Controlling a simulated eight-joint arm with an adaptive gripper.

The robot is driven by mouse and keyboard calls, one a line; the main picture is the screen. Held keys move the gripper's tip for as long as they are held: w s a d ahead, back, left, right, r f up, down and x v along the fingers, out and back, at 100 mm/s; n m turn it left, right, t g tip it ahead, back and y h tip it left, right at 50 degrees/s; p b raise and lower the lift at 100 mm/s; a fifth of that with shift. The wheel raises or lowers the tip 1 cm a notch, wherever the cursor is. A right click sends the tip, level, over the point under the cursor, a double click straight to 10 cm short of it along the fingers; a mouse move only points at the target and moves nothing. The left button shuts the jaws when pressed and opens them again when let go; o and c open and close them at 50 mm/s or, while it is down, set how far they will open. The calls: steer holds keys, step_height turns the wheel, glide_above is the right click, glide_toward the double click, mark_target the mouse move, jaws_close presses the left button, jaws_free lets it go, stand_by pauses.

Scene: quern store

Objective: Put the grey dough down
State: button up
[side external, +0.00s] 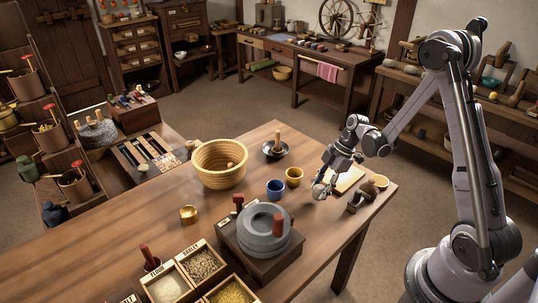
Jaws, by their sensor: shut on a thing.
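My gripper (324,184) is shut on a small pale grey lump, which looks like the grey dough (319,192). It is over the right part of the wooden table (310,240), left of a pale flat board (349,179). The fingers partly hide the lump. I cannot tell whether the lump touches the table top or hangs just above it.
A dark greenish object (357,203) lies right. A wicker basket (219,165) and grain boxes (200,264) stand further left. Bare table lies between quern and gripper.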

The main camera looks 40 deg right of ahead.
steer(key=shift+f, duration=0.85)
steer(key=shift+f, duration=0.15)
steer(key=o, duration=1.2)
steer(key=v, duration=1.2)
steer(key=shift+s+a+r+m+t+h, duration=0.8)
steer(key=shift+s+a+r+m, duration=0.55)
steer(key=shift+a+r+m, duration=1.05)
steer(key=shift+s+a+r+m+t+h, duration=0.6)
steer(key=shift+s+a+r+m+t, duration=0.65)
steer(key=shift+a+m, duration=1.25)
steer(key=shift+s+a+r+m+t+h, duration=0.7)
steer(key=shift+s+a+r+m, duration=1.1)
steer(key=shift+a, duration=1.2)
